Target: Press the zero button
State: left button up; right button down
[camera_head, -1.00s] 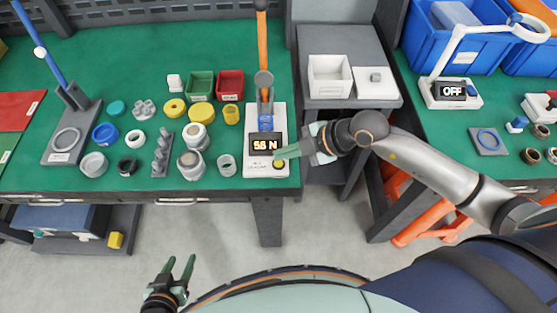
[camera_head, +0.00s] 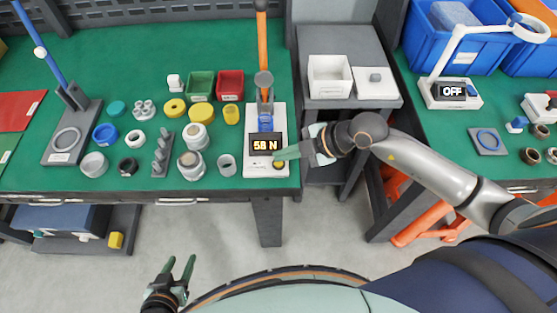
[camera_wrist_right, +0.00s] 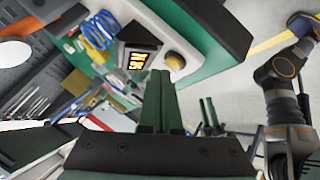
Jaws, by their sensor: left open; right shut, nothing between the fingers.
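The force tester (camera_head: 253,170) has a white base with a dark display (camera_head: 265,144) reading about 58 N in orange. A round yellow button (camera_head: 279,164) sits on its front right corner; I take it as the zero button. It also shows in the right wrist view (camera_wrist_right: 174,61). My right gripper (camera_head: 278,155) is shut and empty, its green fingertips at the tester's right edge, just behind the button in the head view. In the wrist view the fingertips point near the button; I cannot tell whether they touch it. My left gripper (camera_head: 180,266) is open and empty, low over the floor.
A grey cart (camera_head: 345,45) with white boxes stands to the right. Another bench carries a device reading OFF (camera_head: 453,90).

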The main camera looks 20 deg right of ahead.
jog(key=shift+f, duration=0.2)
jog(key=shift+f, duration=0.4)
dwell(0.7)
jog(key=shift+r, duration=0.1)
jog(key=shift+r+p, duration=0.7)
jog(key=shift+p, duration=0.4)
notch_tip(320, 180, up, 3)
jog(key=p, duration=0.3)
jog(key=shift+r+p, duration=0.1)
jog(key=shift+p, duration=0.2)
jog(key=shift+r+p, duration=0.3)
jog(key=shift+r, duration=0.6)
